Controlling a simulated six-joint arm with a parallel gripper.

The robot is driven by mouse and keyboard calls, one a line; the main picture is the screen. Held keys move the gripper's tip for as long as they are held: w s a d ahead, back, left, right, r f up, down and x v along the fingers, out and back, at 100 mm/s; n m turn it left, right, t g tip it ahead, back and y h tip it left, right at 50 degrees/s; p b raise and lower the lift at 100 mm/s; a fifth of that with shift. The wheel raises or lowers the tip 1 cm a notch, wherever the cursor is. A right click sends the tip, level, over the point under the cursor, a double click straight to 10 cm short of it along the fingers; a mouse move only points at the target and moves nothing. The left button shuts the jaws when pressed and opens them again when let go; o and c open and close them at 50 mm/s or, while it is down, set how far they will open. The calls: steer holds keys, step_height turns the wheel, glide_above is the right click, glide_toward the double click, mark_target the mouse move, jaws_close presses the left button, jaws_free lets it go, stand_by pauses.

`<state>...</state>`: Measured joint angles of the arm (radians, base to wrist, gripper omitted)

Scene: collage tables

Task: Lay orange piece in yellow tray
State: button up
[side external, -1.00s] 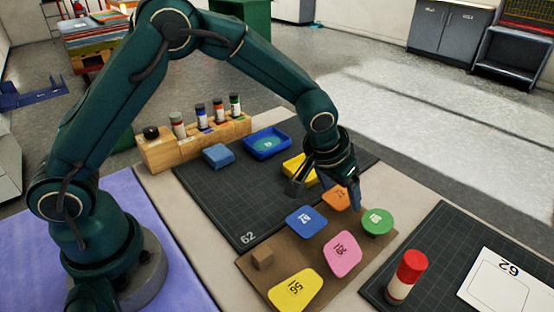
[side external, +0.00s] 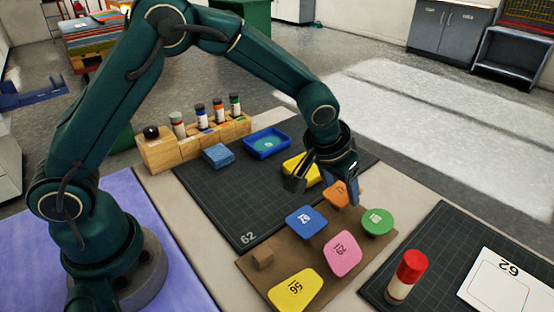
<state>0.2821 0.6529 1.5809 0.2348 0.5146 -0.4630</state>
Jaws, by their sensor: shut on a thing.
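The orange piece (side external: 338,197) is at the far end of the brown board, right below my gripper (side external: 345,184). My gripper is shut on the orange piece, and its fingers partly cover it. I cannot tell whether the piece is clear of the board. The yellow tray (side external: 296,167) stands on the dark gridded mat, behind and to the left of my gripper, which hides part of it.
The brown board (side external: 276,242) also bears blue (side external: 305,221), green (side external: 377,222), pink (side external: 342,253) and yellow (side external: 296,290) pieces. A blue tray (side external: 267,143) and a wooden marker rack (side external: 160,155) stand farther back. A red-capped glue stick (side external: 407,276) stands at the right.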

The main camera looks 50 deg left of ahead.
mark_target(340, 195)
steer(key=shift+r, duration=2.05)
steer(key=shift+d+m, duration=0.1)
steer(key=shift+m, duration=0.5)
steer(key=w+a+r, duration=0.2)
steer(key=w+a, duration=0.1)
steer(key=a, duration=0.8)
steer(key=shift+n, duration=0.4)
steer(key=shift+a+f, duration=0.25)
steer(key=shift+f, duration=1.05)
steer(key=shift+a+f, duration=0.2)
steer(key=shift+f, duration=1.05)
steer(key=shift+s+f, duration=0.1)
steer(key=shift+f, duration=0.6)
steer(key=o, duration=1)
steer(key=shift+c, duration=0.2)
